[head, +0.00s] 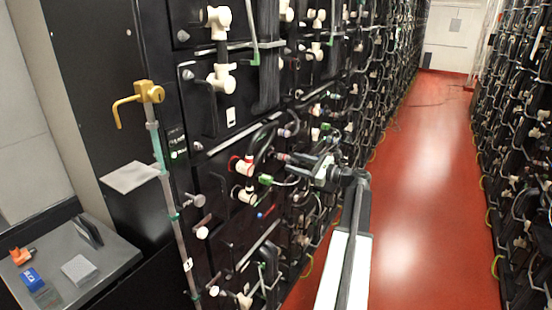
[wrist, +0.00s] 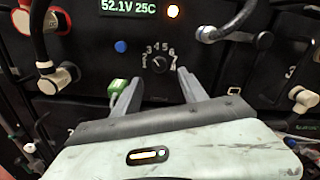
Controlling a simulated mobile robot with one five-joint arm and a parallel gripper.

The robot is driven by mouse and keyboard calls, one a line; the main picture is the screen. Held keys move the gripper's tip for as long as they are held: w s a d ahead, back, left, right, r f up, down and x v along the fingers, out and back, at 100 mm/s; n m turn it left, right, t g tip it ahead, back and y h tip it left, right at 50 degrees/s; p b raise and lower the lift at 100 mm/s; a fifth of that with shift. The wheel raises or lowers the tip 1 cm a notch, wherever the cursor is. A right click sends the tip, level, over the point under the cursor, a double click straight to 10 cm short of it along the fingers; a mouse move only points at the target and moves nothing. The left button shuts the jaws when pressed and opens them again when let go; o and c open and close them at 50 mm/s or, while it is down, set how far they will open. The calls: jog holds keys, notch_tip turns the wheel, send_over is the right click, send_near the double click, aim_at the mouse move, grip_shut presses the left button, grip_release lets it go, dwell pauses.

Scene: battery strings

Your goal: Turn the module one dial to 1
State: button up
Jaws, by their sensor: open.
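The dial (wrist: 158,64) is a small round black knob on a black module front, with white numbers around its upper side. I cannot make out which number it points to. My gripper (wrist: 159,77) is open in the wrist view, with its two grey fingers pointing at the panel, one below left and one below right of the dial. Nothing is between the fingers, and they look apart from the dial. In the head view my gripper (head: 300,166) is at the rack front; the dial cannot be picked out there.
A display (wrist: 134,7) reading 52.1V 25C, a lit lamp (wrist: 173,11) and a blue button (wrist: 121,46) are above the dial. A green connector (wrist: 117,90) is close to the left finger. Cables and plugs flank the panel.

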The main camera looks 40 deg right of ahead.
aim_at(276, 157)
jog(key=x, duration=0.7)
jog(key=shift+w, duration=0.2)
grip_shut()
